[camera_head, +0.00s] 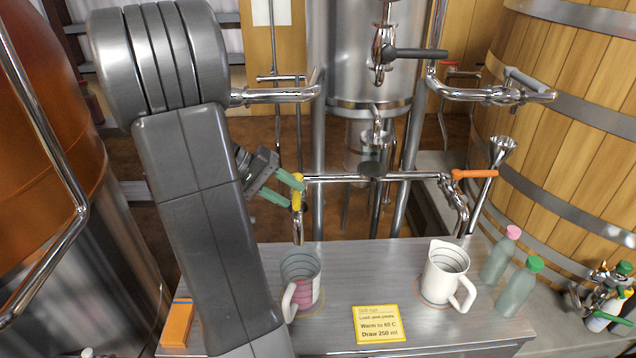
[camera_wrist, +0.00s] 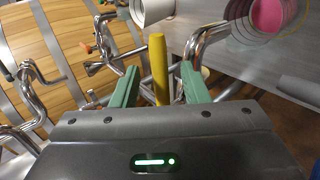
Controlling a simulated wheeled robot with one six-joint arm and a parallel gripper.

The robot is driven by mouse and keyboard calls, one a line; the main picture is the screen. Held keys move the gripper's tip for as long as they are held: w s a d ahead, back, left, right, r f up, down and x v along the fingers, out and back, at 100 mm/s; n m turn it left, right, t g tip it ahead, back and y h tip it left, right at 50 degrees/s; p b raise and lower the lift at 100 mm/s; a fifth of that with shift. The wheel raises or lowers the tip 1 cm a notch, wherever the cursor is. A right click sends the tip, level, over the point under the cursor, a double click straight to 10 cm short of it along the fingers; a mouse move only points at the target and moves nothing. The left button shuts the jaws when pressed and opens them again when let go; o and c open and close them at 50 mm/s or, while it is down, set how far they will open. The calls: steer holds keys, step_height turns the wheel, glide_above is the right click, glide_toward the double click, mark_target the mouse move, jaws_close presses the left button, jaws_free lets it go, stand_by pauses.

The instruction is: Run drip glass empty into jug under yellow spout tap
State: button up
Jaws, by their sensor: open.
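The yellow tap handle (camera_head: 297,196) sits at the left end of the horizontal pipe, above a downward spout (camera_head: 298,230). Below the spout stands a jug (camera_head: 289,300) with pink showing in it; its pink inside shows in the wrist view (camera_wrist: 272,14). My gripper (camera_head: 294,191) is open, its green fingers at the yellow handle. In the wrist view, the yellow handle (camera_wrist: 158,68) stands between my open fingers (camera_wrist: 159,75), with gaps on both sides. I cannot tell surely which part is the drip glass; a short cylinder (camera_head: 362,140) hangs under the steel tank.
A white jug (camera_head: 440,277) stands below the orange-handled tap (camera_head: 474,173). Two bottles (camera_head: 500,258) (camera_head: 516,290) stand to its right. A yellow card (camera_head: 377,324) reads "Warm to 65 C, Draw 250 ml". An orange box (camera_head: 177,324) lies at the bench's left.

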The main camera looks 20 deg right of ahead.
steer(key=shift+b+x, duration=0.8)
steer(key=shift+x, duration=0.55)
